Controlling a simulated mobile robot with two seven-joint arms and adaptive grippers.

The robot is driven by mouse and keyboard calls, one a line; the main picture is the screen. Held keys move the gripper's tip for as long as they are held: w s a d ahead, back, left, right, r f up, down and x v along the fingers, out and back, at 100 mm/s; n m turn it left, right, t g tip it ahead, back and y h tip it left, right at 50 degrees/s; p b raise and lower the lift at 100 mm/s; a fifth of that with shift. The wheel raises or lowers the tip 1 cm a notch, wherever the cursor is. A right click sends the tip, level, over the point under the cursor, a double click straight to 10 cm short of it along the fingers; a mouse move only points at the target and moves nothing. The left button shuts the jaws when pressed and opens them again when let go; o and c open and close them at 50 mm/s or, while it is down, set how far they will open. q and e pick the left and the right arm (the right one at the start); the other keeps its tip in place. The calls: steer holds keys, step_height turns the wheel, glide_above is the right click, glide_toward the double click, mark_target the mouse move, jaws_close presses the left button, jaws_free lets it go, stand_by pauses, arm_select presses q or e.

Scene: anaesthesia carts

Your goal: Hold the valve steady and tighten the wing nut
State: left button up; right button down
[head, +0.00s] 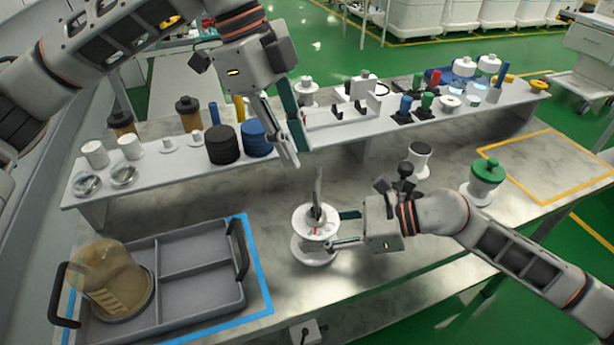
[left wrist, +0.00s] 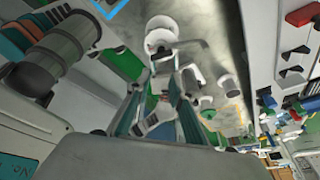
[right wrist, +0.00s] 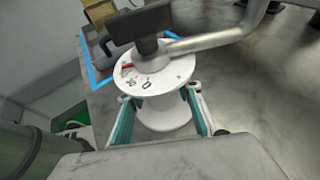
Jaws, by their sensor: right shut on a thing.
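My right gripper (head: 340,229) is shut on the valve's narrow waist from the right, one finger on each side. My left gripper (head: 296,148) is open and empty, above and behind the valve, apart from the wing nut.
A grey divided tray (head: 200,252) with a tan translucent container (head: 110,278) stands left. A raised white shelf (head: 330,135) with jars, black discs and coloured parts runs behind. A green-topped jar (head: 486,180) stands right. The table in front is clear.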

mark_target(317, 202)
arm_select(q)
steer(key=d+f+m+y, duration=0.1)
steer(key=f+m, duration=0.2)
steer(key=m, duration=0.1)
steer(key=d+f+m+y, duration=0.1)
steer(key=f+m, duration=0.3)
steer(key=d+f+m+t+y, duration=0.1)
steer(key=d+f+m, duration=0.1)
steer(key=f+m, duration=0.1)
steer(key=shift+s+f+m+y, duration=0.4)
steer(key=shift+f, duration=0.25)
jaws_close()
